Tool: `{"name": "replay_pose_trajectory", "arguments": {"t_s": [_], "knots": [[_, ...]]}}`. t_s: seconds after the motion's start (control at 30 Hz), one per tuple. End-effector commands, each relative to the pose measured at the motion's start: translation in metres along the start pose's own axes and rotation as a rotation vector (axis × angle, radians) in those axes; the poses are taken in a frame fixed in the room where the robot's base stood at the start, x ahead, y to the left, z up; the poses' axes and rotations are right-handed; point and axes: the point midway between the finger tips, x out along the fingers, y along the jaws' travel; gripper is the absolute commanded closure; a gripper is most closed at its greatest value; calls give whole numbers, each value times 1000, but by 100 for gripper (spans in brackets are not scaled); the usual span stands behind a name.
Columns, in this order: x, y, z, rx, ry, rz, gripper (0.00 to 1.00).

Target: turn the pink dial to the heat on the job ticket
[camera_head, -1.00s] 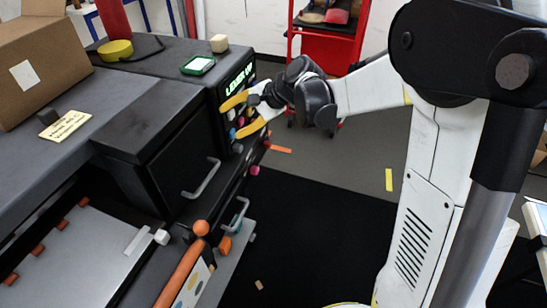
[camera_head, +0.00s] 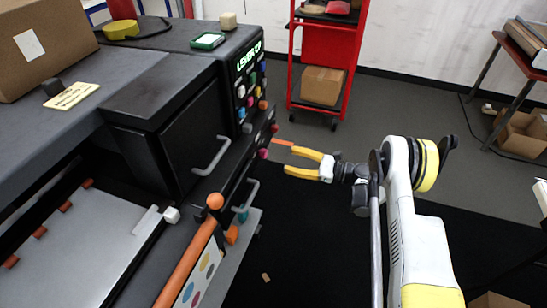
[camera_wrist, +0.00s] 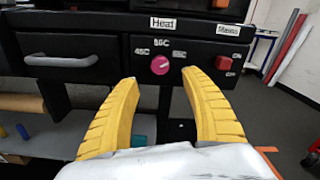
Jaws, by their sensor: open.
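The pink dial (camera_wrist: 160,65) sits on a black panel under a "Heat" label in the wrist view, with small white temperature labels around its top. It bears a light mark whose direction I cannot make out. In the head view the dial (camera_head: 263,153) is a small pink spot on the machine's front edge. My gripper (camera_head: 289,160) is open and empty, to the right of the dial and apart from it. In the wrist view its yellow fingers (camera_wrist: 159,82) stand either side below the dial. A yellow card with writing (camera_head: 72,95) lies on the machine; its text is unreadable.
A red switch (camera_wrist: 224,62) marked on and off sits right of the dial, under a "Mains" label. A drawer handle (camera_wrist: 61,61) is at left. The display (camera_head: 249,55) reads "LEVER UP" above coloured buttons. An orange-ended lever (camera_head: 190,255) stands in front.

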Motion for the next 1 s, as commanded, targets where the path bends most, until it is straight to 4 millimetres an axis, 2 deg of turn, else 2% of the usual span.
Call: {"name": "replay_pose_trajectory", "arguments": {"t_s": [0.17,0.4,0.6,0.77,1.0], "knots": [[19,3,-2,5,-6,4,45],[67,3,-4,4,-5,3,45],[97,2,-3,3,-4,2,45],[106,1,-1,3,-3,0,45],[107,1,0,3,-3,0,45]]}}
